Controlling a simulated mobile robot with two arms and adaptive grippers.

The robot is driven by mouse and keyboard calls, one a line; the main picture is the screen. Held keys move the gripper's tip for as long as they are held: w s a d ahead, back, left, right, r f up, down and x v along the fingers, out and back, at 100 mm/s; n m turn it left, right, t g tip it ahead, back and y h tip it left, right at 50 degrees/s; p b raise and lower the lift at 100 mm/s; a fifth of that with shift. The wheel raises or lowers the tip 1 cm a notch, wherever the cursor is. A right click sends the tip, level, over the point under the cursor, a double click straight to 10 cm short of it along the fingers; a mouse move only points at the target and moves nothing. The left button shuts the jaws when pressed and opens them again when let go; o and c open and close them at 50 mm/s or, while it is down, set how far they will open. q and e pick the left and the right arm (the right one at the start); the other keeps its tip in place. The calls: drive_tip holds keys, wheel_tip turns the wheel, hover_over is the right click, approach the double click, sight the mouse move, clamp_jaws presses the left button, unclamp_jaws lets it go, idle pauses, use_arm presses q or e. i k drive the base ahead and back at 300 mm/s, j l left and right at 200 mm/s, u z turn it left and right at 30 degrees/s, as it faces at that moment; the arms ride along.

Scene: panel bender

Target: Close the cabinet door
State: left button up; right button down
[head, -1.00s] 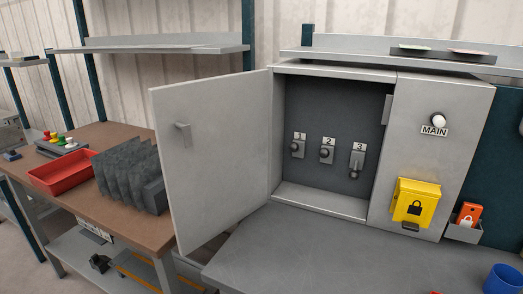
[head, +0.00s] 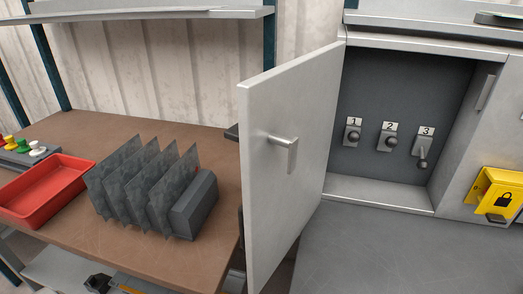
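The cabinet door (head: 290,195) is a flat light grey panel, standing open and swung out to the left of the cabinet. Its grey handle (head: 291,154) is on the face turned toward me. The cabinet (head: 380,196) is open at the front, with a dark inside holding three switches numbered 1 (head: 352,138), 2 (head: 389,142) and 3 (head: 422,149). Neither of my grippers shows in the head view.
A brown bench (head: 75,144) on the left holds a red tray (head: 48,190) and a rack of grey plates (head: 150,190). A yellow lock box (head: 493,192) is right of the opening. The grey worktop (head: 370,255) in front is clear.

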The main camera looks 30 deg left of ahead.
sight(299, 97)
drive_tip(key=j+z, duration=0.15)
drive_tip(key=j, duration=0.4)
drive_tip(key=k+j+z, duration=0.15)
drive_tip(key=j, duration=0.4)
drive_tip(key=j+z, duration=0.2)
drive_tip(key=j, duration=0.35)
